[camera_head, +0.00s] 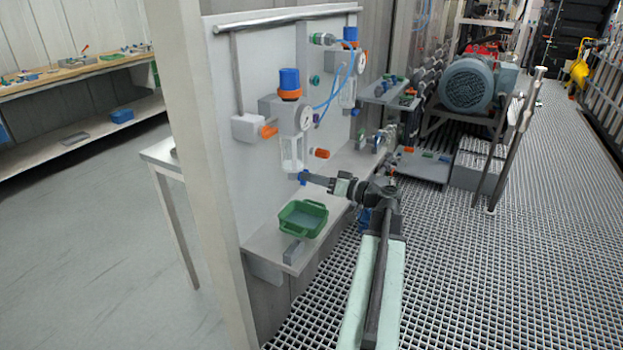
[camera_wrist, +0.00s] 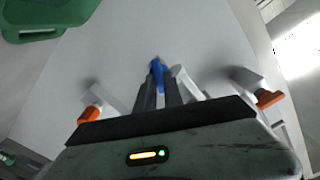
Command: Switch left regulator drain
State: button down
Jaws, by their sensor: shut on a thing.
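The left regulator has a blue knob (camera_head: 289,80) on top, an orange ring, a round gauge and a clear bowl (camera_head: 291,155) hanging on the white panel. Its blue drain (camera_head: 302,177) is at the bottom of the bowl. My gripper (camera_head: 308,180) reaches it from the right, at the bowl's lower end. In the wrist view the two dark fingers of my gripper (camera_wrist: 158,84) are closed around the blue drain (camera_wrist: 157,68), whose tip shows beyond them. The fingers partly hide the drain, so its exact position cannot be told.
A green tray (camera_head: 303,218) stands on the shelf below the bowl. A second regulator with a blue knob (camera_head: 350,34) hangs farther back. The grating floor (camera_head: 470,280) at right is open.

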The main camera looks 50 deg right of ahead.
jog(key=m, duration=1.2)
jog(key=shift+d+f, duration=0.1)
jog(key=shift+f, duration=0.15)
jog(key=shift+w, duration=0.1)
dwell(0.4)
jog(key=c, duration=1.5)
grip_release()
jog(key=shift+o, duration=0.2)
jog(key=v, duration=0.7)
jog(key=shift+s, duration=0.4)
jog(key=shift+d, duration=0.1)
